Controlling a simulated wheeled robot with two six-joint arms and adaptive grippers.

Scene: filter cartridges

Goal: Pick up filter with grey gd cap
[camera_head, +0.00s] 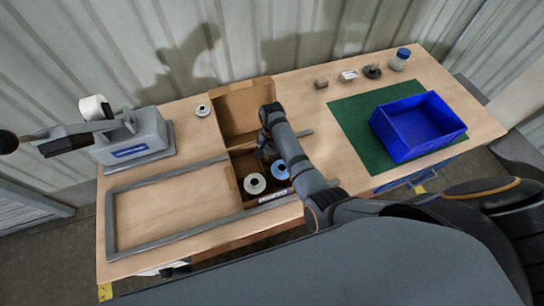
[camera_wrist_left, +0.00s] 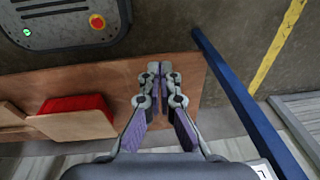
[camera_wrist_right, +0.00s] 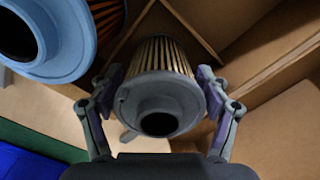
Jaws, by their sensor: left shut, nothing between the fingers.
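A filter with a grey round cap and pleated body (camera_wrist_right: 162,98) stands between the two fingers of my right gripper (camera_wrist_right: 162,80) in the right wrist view. The fingers flank it closely on both sides; whether both press on it cannot be told. My right gripper is over the open cardboard box (camera_head: 231,186) in the head view, and my arm partly hides the box's contents. A light-capped filter (camera_head: 255,184) and a blue-capped filter (camera_head: 280,170) show in the box. My left gripper (camera_wrist_left: 160,70) is shut and empty, away from the filters.
A blue-capped filter (camera_wrist_right: 45,35) is close beside the right gripper, with cardboard dividers around. A blue bin (camera_head: 417,128) stands on a green mat (camera_head: 352,122) at the right. A grey device (camera_head: 133,138) and a frame (camera_head: 112,222) are at the left.

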